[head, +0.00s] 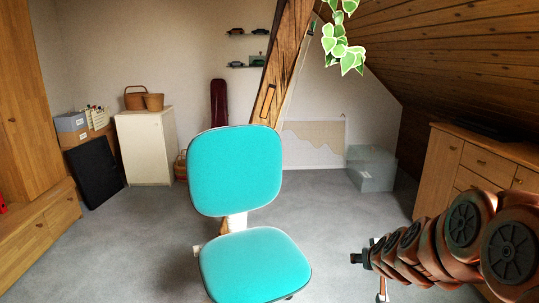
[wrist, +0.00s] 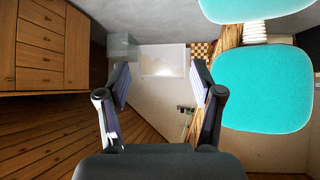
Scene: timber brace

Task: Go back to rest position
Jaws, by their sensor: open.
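My gripper (wrist: 160,84) is open in the wrist view, its two dark fingers apart with nothing between them. In the head view my arm reaches in from the lower right, and the small dark end of it, my gripper (head: 362,258), is over the grey floor, right of the chair. A turquoise chair (head: 236,170) stands in the middle of the head view, in front of the slanted timber brace (head: 285,60). The chair (wrist: 262,90) also shows in the wrist view, on the right. That view looks upside down.
A wooden cabinet (head: 473,160) stands on the right, near my arm. A clear box (head: 371,170) sits by the back wall. A white cabinet (head: 146,148) and a black panel (head: 94,172) are at the left. Grey floor (head: 130,240) is free left of the chair.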

